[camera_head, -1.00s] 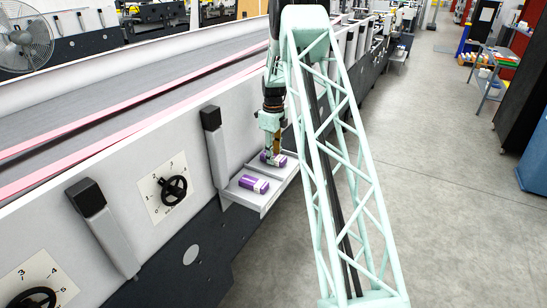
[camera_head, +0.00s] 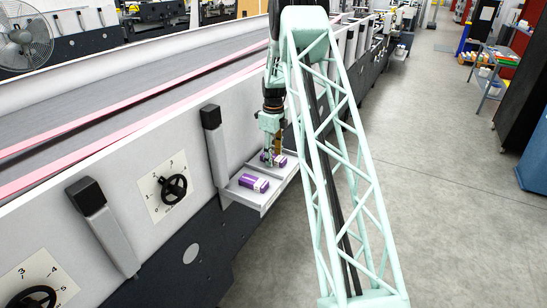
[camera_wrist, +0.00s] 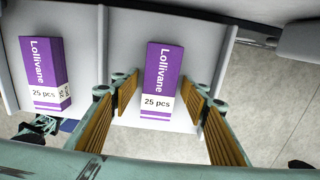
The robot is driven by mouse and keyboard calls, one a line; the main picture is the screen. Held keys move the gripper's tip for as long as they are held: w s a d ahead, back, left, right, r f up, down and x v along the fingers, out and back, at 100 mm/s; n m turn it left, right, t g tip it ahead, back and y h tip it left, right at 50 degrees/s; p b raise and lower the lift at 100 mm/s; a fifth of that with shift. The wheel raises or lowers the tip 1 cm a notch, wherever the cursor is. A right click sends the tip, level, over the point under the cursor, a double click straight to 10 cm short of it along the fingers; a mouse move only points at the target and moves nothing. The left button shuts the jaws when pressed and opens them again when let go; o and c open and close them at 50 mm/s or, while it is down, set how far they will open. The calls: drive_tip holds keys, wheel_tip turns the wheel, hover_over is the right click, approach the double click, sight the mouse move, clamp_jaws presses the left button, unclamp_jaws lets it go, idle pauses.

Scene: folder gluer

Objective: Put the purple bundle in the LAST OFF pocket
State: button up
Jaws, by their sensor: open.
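Two purple bundles with white bands lie in a light grey two-pocket tray (camera_head: 242,197) on the side of the machine. One purple bundle (camera_head: 254,183) lies in the nearer pocket; it is at the left in the wrist view (camera_wrist: 46,72). The other purple bundle (camera_head: 280,160) lies in the farther pocket; it is in the middle of the wrist view (camera_wrist: 159,78). My gripper (camera_wrist: 165,112) is open, its ribbed fingers on either side of the white-band end of this farther bundle, with gaps showing. No LAST OFF label is readable.
The machine's white side panel (camera_head: 120,150) carries hand wheels, one of them (camera_head: 174,188) left of the tray, and black-capped posts (camera_head: 211,118). Grey floor (camera_head: 440,200) is open to the right. A shelf cart (camera_head: 487,75) stands far off.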

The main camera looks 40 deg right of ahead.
sight(274, 156)
drive_tip(key=shift+r, duration=0.2)
wheel_tip(274, 156, up, 12)
drive_tip(key=shift+b, duration=0.35)
idle(0.4)
idle(0.6)
